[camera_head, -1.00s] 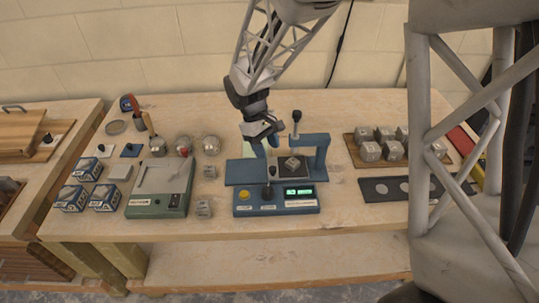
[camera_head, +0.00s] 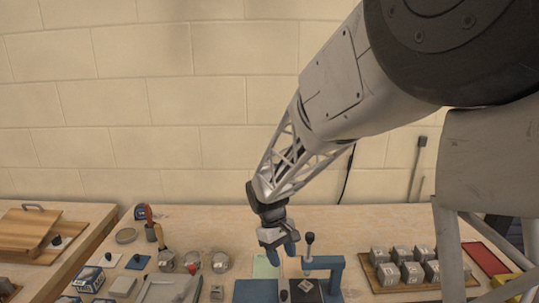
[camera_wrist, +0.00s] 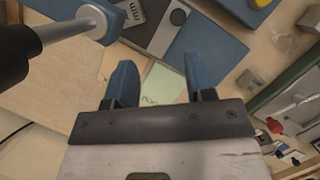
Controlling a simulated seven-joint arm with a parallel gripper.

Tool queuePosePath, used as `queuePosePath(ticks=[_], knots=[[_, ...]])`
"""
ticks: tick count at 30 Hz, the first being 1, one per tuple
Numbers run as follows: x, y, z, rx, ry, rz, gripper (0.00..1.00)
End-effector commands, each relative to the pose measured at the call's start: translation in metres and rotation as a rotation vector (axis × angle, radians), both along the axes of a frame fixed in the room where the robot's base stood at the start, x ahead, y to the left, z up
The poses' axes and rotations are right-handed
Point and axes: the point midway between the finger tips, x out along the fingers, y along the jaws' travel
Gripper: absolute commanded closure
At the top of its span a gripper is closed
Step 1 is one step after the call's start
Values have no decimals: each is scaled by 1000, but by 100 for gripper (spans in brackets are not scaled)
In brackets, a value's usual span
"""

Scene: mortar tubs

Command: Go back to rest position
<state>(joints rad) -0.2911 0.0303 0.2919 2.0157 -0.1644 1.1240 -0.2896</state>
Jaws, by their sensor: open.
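My gripper (camera_head: 281,247) hangs above the back of the workbench, just behind the blue test press (camera_head: 337,277). In the wrist view its two blue fingers (camera_wrist: 158,88) stand wide apart with nothing between them. Past the fingers, the wrist view shows a pale green sheet (camera_wrist: 162,84) and the blue base of the press (camera_wrist: 215,45). The sheet also shows in the head view (camera_head: 265,267), left of the gripper. The lower part of the press is cut off by the picture's bottom edge.
Several grey cubes (camera_head: 403,265) sit on a wooden board at the right. Steel domes (camera_head: 220,262), a wooden-handled tool (camera_head: 159,237) and blue boxes (camera_head: 88,279) stand at the left. A wooden lidded box (camera_head: 28,228) is at the far left. A block wall rises behind.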

Motion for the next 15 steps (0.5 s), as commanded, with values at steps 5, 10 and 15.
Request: queuePosePath(ticks=[5, 10, 15], knots=[[15, -28, 39, 26, -78, -151, 50], [24, -53, 75, 52, -146, -288, 50], [29, -73, 104, 72, -200, -396, 50]])
